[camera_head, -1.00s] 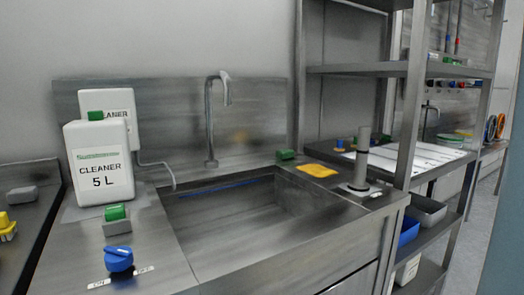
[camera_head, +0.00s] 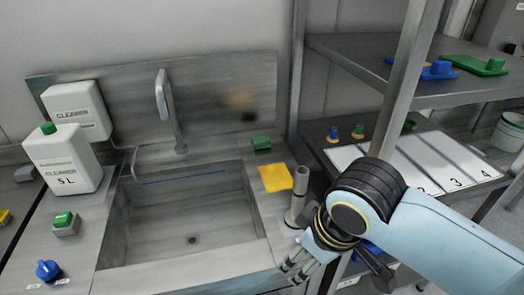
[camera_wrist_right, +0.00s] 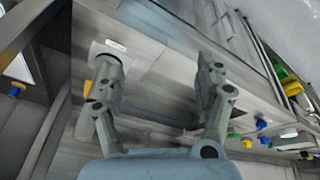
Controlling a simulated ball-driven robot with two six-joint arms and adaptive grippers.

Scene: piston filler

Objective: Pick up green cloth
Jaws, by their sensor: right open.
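I cannot make out a cloth that is clearly green. A flat yellow cloth (camera_head: 275,177) lies on the counter to the right of the sink. A small green block (camera_head: 261,144) sits behind it, near the sink's back right corner. My right gripper (camera_head: 296,266) is over the counter's front right part, in front of the yellow cloth and apart from it. The right wrist view shows its two fingers (camera_wrist_right: 160,85) spread, with nothing between them. My left gripper is not in view.
A steel post (camera_head: 300,182) stands upright just right of the yellow cloth. The sink basin (camera_head: 190,215) is empty, with a tap (camera_head: 163,100) behind it. Cleaner canisters (camera_head: 62,160) stand at left. A shelf upright (camera_head: 408,75) rises at right beside a numbered board (camera_head: 445,160).

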